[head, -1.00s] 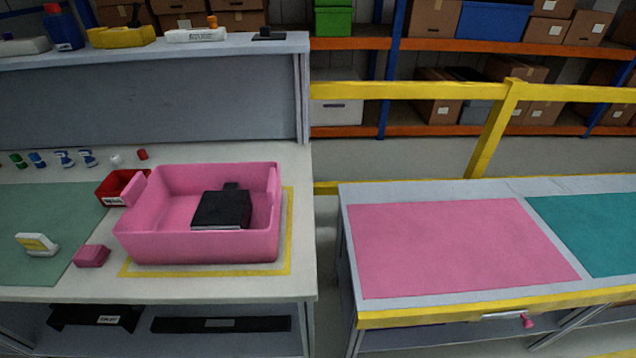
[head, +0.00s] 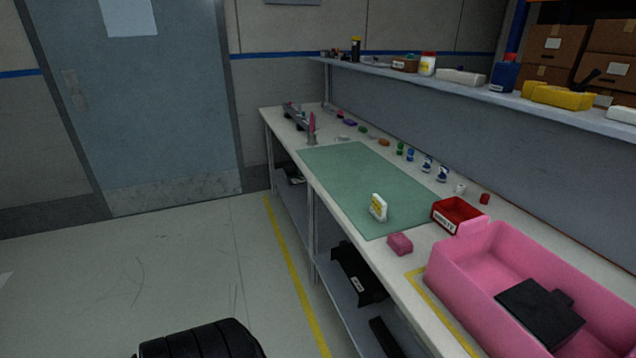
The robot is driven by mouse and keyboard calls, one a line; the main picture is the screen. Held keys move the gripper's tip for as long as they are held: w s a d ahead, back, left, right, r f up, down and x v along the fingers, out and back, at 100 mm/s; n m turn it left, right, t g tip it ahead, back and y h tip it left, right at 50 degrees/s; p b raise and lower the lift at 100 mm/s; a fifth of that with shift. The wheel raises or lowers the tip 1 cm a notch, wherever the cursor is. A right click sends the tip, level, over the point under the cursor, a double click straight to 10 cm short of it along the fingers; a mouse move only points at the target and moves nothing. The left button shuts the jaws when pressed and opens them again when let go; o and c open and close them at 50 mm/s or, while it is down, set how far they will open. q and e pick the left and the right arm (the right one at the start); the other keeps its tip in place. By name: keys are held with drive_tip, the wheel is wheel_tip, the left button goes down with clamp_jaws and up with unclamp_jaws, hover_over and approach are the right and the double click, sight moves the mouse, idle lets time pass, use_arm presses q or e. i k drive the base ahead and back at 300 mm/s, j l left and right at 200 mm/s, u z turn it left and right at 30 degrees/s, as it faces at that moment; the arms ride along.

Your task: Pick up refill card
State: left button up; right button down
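A small white card-like item with a yellow label (head: 378,207) stands upright near the front edge of the green mat (head: 350,180) on the workbench. It may be the refill card; its print is too small to read.
A pink block (head: 400,244), a red bin (head: 455,215) and a large pink tote (head: 470,290) holding a black item (head: 540,312) are to the right of the mat. Small bottles line the back.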

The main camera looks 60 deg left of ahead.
sight(379, 208)
drive_tip(key=u, duration=1.3)
drive_tip(key=i+j, duration=0.1)
drive_tip(key=j, duration=0.3)
drive_tip(key=i+j, duration=0.1)
drive_tip(key=j, duration=0.25)
drive_tip(key=i+j, duration=0.15)
drive_tip(key=j, duration=0.25)
